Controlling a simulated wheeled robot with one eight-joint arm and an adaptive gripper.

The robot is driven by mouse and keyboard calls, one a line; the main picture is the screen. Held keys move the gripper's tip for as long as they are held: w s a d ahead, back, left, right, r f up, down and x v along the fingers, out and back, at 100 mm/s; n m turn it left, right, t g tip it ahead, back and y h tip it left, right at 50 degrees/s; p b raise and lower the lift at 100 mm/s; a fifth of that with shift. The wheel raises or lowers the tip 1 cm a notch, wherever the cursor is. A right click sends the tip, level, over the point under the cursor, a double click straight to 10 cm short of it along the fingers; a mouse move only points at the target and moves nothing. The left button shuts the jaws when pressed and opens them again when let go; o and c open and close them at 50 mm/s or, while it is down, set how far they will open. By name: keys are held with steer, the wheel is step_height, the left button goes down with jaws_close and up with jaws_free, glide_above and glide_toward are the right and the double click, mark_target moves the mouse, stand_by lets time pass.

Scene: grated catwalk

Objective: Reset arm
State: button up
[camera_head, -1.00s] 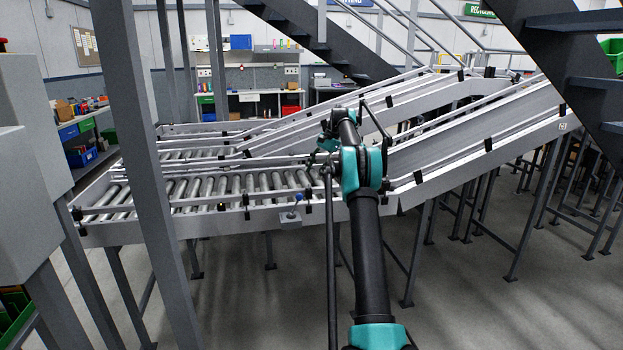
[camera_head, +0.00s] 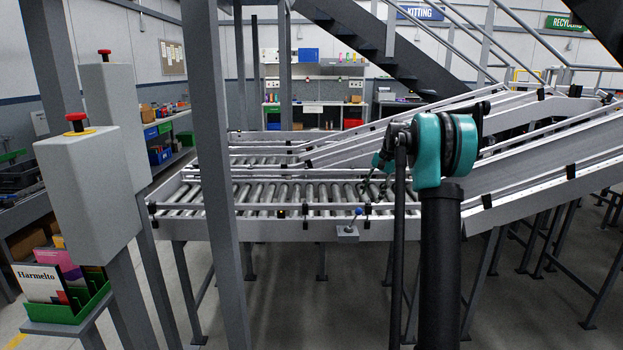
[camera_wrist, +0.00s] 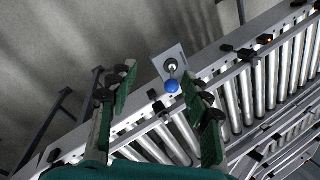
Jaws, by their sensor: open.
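My arm rises at the right of the head view, its teal joint (camera_head: 447,150) in front of the conveyor. My gripper (camera_head: 376,186) is small and partly hidden beyond that joint, near the conveyor's front rail. In the wrist view my gripper (camera_wrist: 160,74) is open, its two green-padded fingers apart with nothing held. A small grey box (camera_head: 347,235) with a blue-knobbed lever (camera_head: 358,211) is on the conveyor's front side. In the wrist view the blue knob (camera_wrist: 172,86) appears between the fingers; I cannot tell how far beyond them it is.
The roller conveyor (camera_head: 270,229) spans the middle, with a sloped section (camera_head: 560,172) at right. A grey post (camera_head: 213,150) stands at left centre. Two grey boxes with red buttons (camera_head: 75,122) and a green book tray (camera_head: 70,313) are at left. The floor below is open between conveyor legs.

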steer(key=s+a+f+n+h, duration=0.1)
steer(key=s+a+f+n, duration=0.1)
steer(key=s, duration=0.9)
steer(key=s+a+f+n+t+h, duration=0.1)
steer(key=s+f, duration=0.3)
steer(key=s, duration=0.8)
steer(key=shift+s+a+f+n+t, duration=0.2)
steer(key=shift+s+a+n+t, duration=0.1)
steer(key=shift+a+n, duration=0.25)
steer(key=s+f+n, duration=0.1)
steer(key=s+f, duration=0.2)
steer(key=s, duration=0.4)
steer(key=s+f+n+t+h, duration=0.1)
steer(key=s+f, duration=0.3)
steer(key=s, duration=0.3)
steer(key=s+f+n, duration=0.1)
steer(key=s+f, duration=0.3)
steer(key=s, duration=0.4)
steer(key=shift+s+f+n+t+h, duration=0.1)
steer(key=shift+f+n+t+h, duration=0.2)
steer(key=shift+n+t, duration=0.1)
